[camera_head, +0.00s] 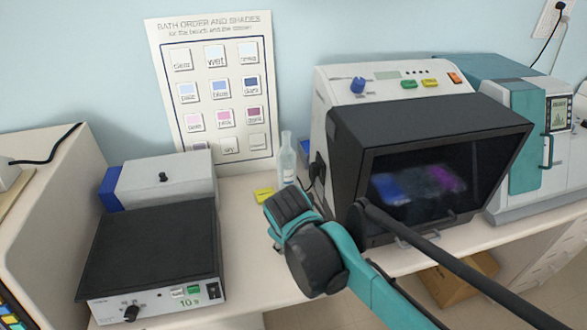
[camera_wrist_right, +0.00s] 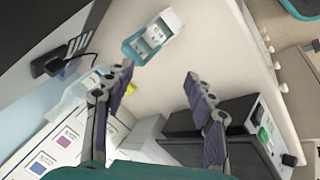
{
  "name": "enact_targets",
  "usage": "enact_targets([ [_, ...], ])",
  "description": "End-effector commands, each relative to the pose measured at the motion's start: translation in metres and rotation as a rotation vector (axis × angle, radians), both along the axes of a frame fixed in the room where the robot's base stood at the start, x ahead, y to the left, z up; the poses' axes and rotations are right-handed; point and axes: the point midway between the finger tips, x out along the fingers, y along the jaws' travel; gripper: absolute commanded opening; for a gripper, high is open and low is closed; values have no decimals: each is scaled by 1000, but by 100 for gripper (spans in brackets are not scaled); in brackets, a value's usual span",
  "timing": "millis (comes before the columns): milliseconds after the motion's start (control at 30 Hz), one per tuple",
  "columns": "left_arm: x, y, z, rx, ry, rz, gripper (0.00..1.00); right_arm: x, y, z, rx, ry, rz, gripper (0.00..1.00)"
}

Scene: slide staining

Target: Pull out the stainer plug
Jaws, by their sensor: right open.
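The stainer (camera_head: 345,110) is a white machine with a black-framed dark window. My left gripper is not in view.
A clear bottle (camera_head: 287,158) and a yellow item (camera_head: 265,194) stand near the plug. A small teal and white item (camera_wrist_right: 152,38) lies on the bench. A black-topped hot plate (camera_head: 150,245) is at left, and a teal and white machine (camera_head: 525,130) at right.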

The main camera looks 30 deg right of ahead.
Motion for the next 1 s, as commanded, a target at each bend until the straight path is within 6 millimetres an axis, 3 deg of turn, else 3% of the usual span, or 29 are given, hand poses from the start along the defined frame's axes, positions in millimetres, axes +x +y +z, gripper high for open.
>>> enact_targets([
  [500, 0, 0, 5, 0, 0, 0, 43, 123, -70, 39, -522, 471, 324, 55],
  [800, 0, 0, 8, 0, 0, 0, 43, 191, -97, 38, -756, 823, 455, 55],
  [1000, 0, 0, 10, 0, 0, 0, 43, 222, -104, 27, -849, 1047, 502, 55],
])
